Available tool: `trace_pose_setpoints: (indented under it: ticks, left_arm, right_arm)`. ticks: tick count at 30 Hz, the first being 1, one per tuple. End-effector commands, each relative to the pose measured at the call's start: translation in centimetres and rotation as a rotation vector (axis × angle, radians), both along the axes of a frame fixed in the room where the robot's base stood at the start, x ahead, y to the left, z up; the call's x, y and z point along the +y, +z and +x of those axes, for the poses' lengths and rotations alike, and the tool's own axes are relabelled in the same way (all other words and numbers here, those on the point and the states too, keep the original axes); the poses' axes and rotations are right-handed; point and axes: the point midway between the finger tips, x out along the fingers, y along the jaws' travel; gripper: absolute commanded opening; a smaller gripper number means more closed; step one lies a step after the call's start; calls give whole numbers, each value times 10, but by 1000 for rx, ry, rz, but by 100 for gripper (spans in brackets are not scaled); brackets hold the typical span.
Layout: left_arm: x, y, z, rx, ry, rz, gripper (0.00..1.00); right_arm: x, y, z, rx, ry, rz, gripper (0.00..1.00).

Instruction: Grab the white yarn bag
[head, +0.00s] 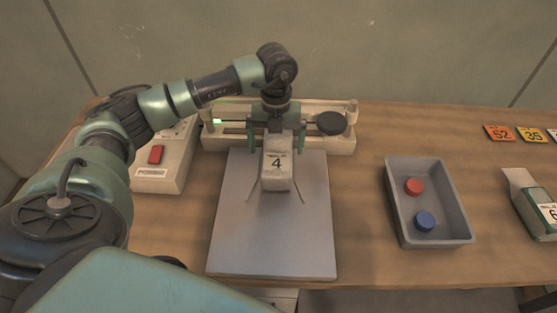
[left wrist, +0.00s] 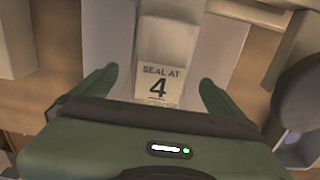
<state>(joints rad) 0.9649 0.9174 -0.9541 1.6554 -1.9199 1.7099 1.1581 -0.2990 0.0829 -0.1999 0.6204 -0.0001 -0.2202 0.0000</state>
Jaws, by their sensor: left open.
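The white yarn bag (head: 277,172) stands on the grey board (head: 273,245), with a label marked 4 on it. In the left wrist view, the bag (left wrist: 167,45) carries a label reading "SEAL AT 4". My left gripper (head: 277,148) is open above the far part of the bag, with a finger on each side. In the left wrist view, my left gripper (left wrist: 156,85) shows gaps between both fingers and the bag. The gripper hides the bag's far end in the head view. My right gripper is not in view.
A cream balance-like device (head: 340,145) with a dark disc (head: 331,123) stands behind the bag. A box with a red button (head: 155,154) is at left. A grey tray (head: 394,207) holding red and blue discs is at right, near a green-and-white packet (head: 530,208).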

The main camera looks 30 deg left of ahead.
Motion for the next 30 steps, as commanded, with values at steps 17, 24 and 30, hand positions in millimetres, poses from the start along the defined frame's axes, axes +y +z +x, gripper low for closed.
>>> trace_pose_setpoints:
  ticks: [17,24,30]
  left_arm:
    - [3,-57,10,-2,-3,-5,100]
    - [3,-56,9,-2,-3,-5,64]
    - [3,-55,10,-4,-3,-6,24]
  right_arm:
    - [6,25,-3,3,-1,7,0]
    - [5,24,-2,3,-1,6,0]
    - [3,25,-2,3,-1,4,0]
